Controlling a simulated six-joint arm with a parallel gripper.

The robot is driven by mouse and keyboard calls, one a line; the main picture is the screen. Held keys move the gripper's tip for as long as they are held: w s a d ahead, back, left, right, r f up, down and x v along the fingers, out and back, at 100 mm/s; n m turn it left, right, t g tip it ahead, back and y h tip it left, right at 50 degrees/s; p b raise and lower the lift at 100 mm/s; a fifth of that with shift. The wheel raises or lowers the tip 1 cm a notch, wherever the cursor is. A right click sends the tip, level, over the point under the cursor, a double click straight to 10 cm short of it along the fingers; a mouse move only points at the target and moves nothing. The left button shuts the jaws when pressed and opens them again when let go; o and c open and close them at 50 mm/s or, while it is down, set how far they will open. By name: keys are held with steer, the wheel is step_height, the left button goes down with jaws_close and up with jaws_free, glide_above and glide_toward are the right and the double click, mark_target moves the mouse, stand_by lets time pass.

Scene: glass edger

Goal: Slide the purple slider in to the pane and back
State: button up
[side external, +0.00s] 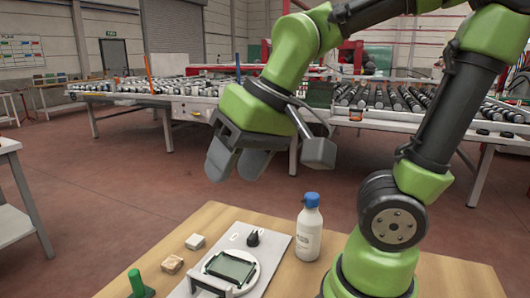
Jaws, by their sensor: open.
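I see no purple slider in the side external view; the near end of the fixture is cut off by the bottom edge. A dark green rectangular pane (231,267) lies on a round white disc on the light grey fixture plate (272,242). A grey bracket (208,285) stands at the near side of the pane, partly out of frame. My gripper (236,168) is open and empty, with its two grey fingers pointing down, well above the far end of the plate.
A white bottle with a blue cap (309,228) stands right of the plate. A black knob (253,239) sits on the plate. A white block (195,241), a brown block (172,264) and a green peg (137,284) are left of it on the wooden table (440,274).

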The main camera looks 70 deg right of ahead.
steer(key=shift+t, duration=0.8)
steer(key=shift+s+d+r, duration=0.15)
steer(key=shift+s+r, duration=0.1)
steer(key=shift+s, duration=0.35)
steer(key=shift+s+d+r, duration=0.15)
steer(key=shift+s+r, duration=0.15)
steer(key=shift+s, duration=0.35)
steer(key=shift+s+d+r, duration=0.15)
steer(key=shift+s+r, duration=0.1)
steer(key=shift+s, duration=0.35)
steer(key=shift+w, duration=0.15)
steer(key=w+a+f+g, duration=0.2)
steer(key=w+f, duration=0.1)
steer(key=f, duration=0.3)
steer(key=w+a+f+g+h, duration=0.1)
steer(key=w+a+f+g, duration=0.1)
steer(key=w+f, duration=0.2)
steer(key=w+a+f+g, duration=0.2)
steer(key=w+f, duration=0.2)
steer(key=f, duration=0.3)
steer(key=shift+w+a+f+g+h, duration=0.2)
steer(key=shift+a+f+g+h, duration=0.1)
steer(key=shift+f+h, duration=0.1)
step_height(320, 180, down, 10)
steer(key=shift+r, duration=0.1)
steer(key=shift+d, duration=0.1)
jaws_close()
